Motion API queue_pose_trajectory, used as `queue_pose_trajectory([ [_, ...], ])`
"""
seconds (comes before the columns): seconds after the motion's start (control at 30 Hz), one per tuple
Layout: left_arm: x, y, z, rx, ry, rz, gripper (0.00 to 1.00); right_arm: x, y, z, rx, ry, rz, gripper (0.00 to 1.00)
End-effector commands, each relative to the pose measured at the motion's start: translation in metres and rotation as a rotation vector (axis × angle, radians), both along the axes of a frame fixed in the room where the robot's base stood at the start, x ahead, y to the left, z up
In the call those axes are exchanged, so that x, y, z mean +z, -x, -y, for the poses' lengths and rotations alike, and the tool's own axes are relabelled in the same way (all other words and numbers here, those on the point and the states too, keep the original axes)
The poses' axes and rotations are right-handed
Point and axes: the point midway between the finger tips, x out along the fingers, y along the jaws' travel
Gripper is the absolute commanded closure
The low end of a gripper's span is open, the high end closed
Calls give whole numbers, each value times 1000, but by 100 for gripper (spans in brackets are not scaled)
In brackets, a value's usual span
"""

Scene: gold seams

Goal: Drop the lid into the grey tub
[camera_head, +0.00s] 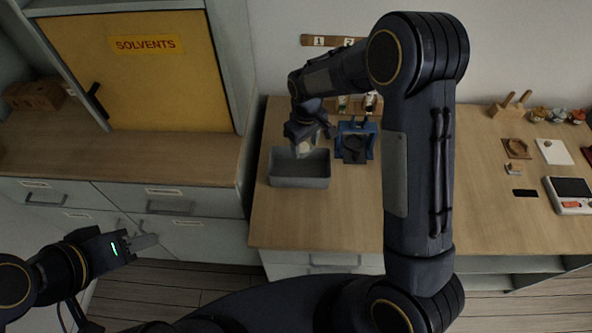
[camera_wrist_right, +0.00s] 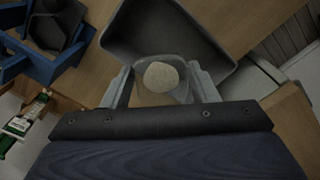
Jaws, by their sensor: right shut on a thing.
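The grey tub (camera_head: 300,182) stands on the wooden bench, left of the blue holder. It is an open rectangular box, and its grey wall also shows in the right wrist view (camera_wrist_right: 125,35). My right gripper (camera_head: 304,147) is over the tub's back part, pointing down. In the right wrist view the right gripper (camera_wrist_right: 163,85) has its two fingers on either side of the lid (camera_wrist_right: 160,78), a pale round piece with a translucent surround. The lid is held at the tub's opening. My left gripper (camera_head: 146,242) is far from it, at lower left; its finger gap is unclear.
A blue holder (camera_head: 356,142) with a dark piece in it stands close right of the tub. Bottles (camera_head: 370,101) stand behind it. A yellow solvents cabinet (camera_head: 140,75) is at left. A scale (camera_head: 570,195) and small items are far right.

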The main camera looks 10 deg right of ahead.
Motion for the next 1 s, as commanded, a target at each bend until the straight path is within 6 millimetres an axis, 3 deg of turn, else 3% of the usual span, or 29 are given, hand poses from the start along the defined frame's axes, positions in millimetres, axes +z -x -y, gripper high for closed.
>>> queue_pose_trajectory([
  [0.03, -9, 0, 0, 0, 0, 0, 64, -12, 0, 0, 0, 0, -1, 71],
  [0.2, -20, 0, 0, 0, 0, 0, 64, -29, 0, 0, -1, 0, -1, 71],
  [0.57, -22, 0, 0, 0, 0, 0, 64, -33, 0, 0, -2, 0, 0, 71],
  [0.6, -22, 0, 0, 0, 0, 0, 64, -33, 0, 0, -2, 0, 0, 43],
  [0.77, -22, 0, 0, 0, 0, 0, 64, -33, 0, 0, -2, 0, 0, 22],
  [1.0, -22, 0, 0, 0, 0, 0, 64, -33, 0, 0, -2, 0, 0, 21],
])
